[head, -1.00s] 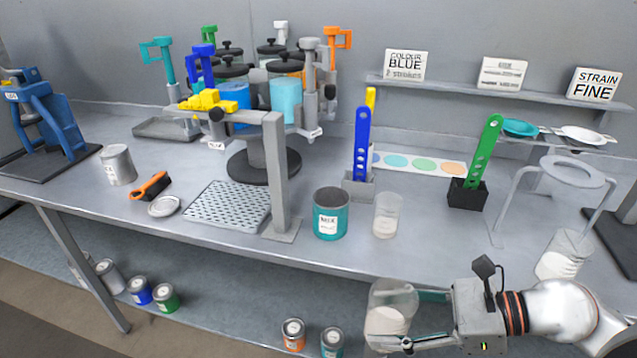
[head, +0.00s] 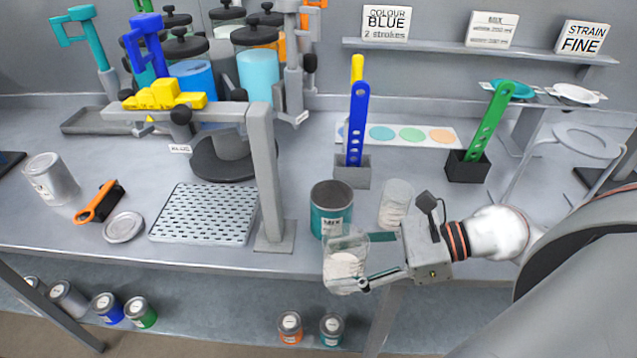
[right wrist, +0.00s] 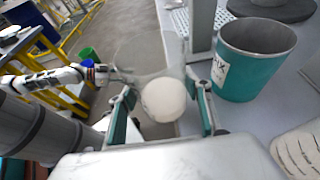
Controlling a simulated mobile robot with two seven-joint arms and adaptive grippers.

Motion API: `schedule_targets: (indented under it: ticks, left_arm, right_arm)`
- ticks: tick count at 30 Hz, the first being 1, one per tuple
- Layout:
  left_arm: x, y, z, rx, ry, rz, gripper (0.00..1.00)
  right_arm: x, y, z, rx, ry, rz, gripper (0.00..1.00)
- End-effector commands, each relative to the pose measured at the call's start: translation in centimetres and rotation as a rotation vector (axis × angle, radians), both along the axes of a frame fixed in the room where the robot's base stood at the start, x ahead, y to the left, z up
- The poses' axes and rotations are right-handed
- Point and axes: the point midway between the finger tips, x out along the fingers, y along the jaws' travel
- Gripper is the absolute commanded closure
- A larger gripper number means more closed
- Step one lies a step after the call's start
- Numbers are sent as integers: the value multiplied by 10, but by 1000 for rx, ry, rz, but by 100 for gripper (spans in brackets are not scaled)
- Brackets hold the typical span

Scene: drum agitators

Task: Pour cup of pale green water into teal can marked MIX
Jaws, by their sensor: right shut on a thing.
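The teal can marked MIX (head: 331,222) stands upright and open on the bench; it also shows in the right wrist view (right wrist: 245,75). Its inside looks grey, with no liquid that I can make out. My right gripper (head: 364,262) is shut on a clear cup (head: 345,268) with pale, whitish contents; any green tint is hard to tell. The cup looks roughly upright, at the bench's front edge, just in front of the can. In the right wrist view the cup (right wrist: 163,98) sits between both fingers. My left gripper (right wrist: 108,74) shows small, away from the bench; its fingers are unclear.
A second clear cup (head: 396,203) stands right of the can, close to my right gripper. A grey post (head: 268,180) and perforated tray (head: 205,213) are left of the can. A blue strip in a holder (head: 352,172) stands behind. Small tins sit on the lower shelf.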

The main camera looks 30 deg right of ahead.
Motion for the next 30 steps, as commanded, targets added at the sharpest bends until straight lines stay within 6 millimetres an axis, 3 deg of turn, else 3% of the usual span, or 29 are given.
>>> schedule_targets:
  ticks: [17, 23, 30]
  left_arm:
    - [-4, 0, -9, 0, 12, 0, 60]
    - [-6, 0, -19, 0, 16, 0, 60]
    - [-11, 0, -45, 0, 29, 0, 60]
  right_arm:
    - [2, 0, 0, 9, 19, 27, 77]
    - [4, -1, 2, 33, 86, 37, 77]
    - [10, -4, 3, 77, 200, 43, 77]
